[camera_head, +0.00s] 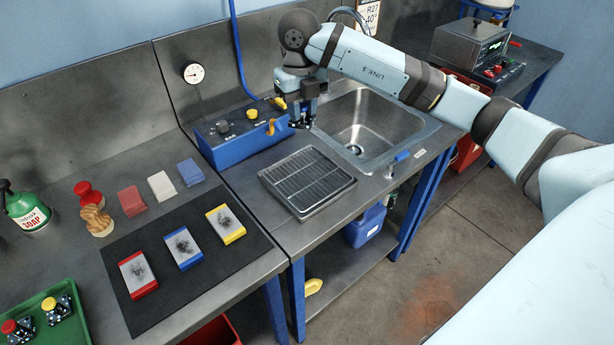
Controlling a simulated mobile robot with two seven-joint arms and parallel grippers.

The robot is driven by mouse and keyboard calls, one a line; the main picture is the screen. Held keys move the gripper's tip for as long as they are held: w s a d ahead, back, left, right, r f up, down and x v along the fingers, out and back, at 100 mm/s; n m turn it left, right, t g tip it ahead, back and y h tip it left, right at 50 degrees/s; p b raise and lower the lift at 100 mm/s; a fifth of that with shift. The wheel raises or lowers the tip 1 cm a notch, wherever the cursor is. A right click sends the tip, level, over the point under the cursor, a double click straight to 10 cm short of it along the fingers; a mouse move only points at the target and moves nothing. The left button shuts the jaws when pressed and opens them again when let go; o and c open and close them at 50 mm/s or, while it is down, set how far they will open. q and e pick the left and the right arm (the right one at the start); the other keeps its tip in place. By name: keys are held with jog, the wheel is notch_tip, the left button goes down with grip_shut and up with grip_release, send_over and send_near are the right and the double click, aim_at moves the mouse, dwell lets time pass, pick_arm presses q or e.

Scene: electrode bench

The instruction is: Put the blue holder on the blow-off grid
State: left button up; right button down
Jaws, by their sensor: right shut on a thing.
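My right gripper (302,112) points down beside the right end of the blue control box, behind the blow-off grid and at the sink's left edge. It is shut on a small dark thing with pale spots (301,124), which looks like the holders in the green tray. Its top is hidden by the fingers, so I cannot see a blue knob. The blow-off grid (307,180) is a metal grate in a shallow tray on the bench, empty, in front of the gripper. My left gripper is out of view.
The blue control box (243,132) and sink (366,128) flank the gripper. A dark mat (190,284) holds red, blue and yellow blocks. A green tray (75,308) holds holders with red and yellow knobs. A green soap bottle (26,208) stands far left.

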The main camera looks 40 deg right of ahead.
jog(key=m, duration=0.2)
jog(key=d+r+m, duration=0.1)
jog(key=w+m, duration=0.1)
jog(key=m, duration=0.1)
jog(key=shift+d+r+m, duration=0.3)
jog(key=shift+d, duration=0.1)
jog(key=shift+d+m, duration=0.1)
jog(key=shift+m, duration=0.3)
jog(key=shift+f, duration=0.2)
jog(key=shift+m, duration=0.3)
notch_tip(320, 180, down, 20)
jog(key=shift+r+p, duration=0.25)
jog(key=shift+p, duration=0.6)
jog(key=c, duration=0.9)
grip_release()
jog(key=shift+f, duration=0.1)
